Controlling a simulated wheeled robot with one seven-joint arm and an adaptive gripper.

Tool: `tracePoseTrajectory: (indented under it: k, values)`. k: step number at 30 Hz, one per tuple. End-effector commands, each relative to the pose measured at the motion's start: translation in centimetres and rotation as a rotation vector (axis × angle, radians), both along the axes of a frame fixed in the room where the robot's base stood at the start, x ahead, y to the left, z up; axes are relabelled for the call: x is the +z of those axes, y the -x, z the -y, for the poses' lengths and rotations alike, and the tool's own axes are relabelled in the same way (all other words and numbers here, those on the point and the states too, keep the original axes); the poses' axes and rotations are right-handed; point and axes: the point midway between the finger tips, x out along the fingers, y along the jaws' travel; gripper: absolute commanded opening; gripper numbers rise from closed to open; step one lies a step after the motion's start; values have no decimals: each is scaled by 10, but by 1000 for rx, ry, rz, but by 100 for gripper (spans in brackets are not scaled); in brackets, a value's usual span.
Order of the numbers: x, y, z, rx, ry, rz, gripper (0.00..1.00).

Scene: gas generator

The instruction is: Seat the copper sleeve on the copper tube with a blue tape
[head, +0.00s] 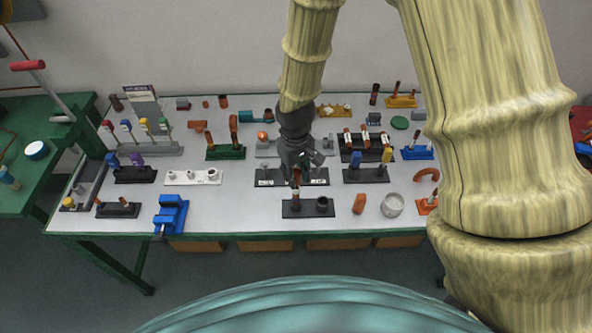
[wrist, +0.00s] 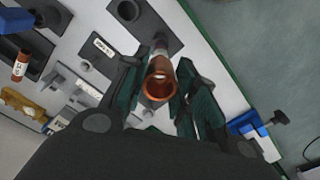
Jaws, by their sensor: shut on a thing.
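My gripper (head: 297,172) is shut on a copper sleeve (wrist: 159,86), pointing down over the front middle of the table. In the wrist view the sleeve's open round end faces the camera between the dark fingers. Just below the sleeve in the head view, an upright tube with a pale band (head: 295,197) stands on a black base (head: 308,213). I cannot tell whether the sleeve touches this tube, nor its tape colour. A short black hollow cylinder (head: 323,204) is on the same base.
A black labelled base (head: 265,183) lies just behind. A blue vise (head: 171,213) is at the front left. An orange block (head: 359,204) and a round pale dish (head: 392,205) lie to the right. The front table edge is close.

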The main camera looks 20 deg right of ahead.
Motion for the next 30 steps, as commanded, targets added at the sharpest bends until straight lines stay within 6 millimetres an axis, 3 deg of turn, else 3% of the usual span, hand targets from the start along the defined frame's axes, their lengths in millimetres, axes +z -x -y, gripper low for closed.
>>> tracePoseTrajectory:
  k: [8,30]
  values:
    - [-16,0,0,0,0,1,11]
    - [-16,0,0,1,0,0,11]
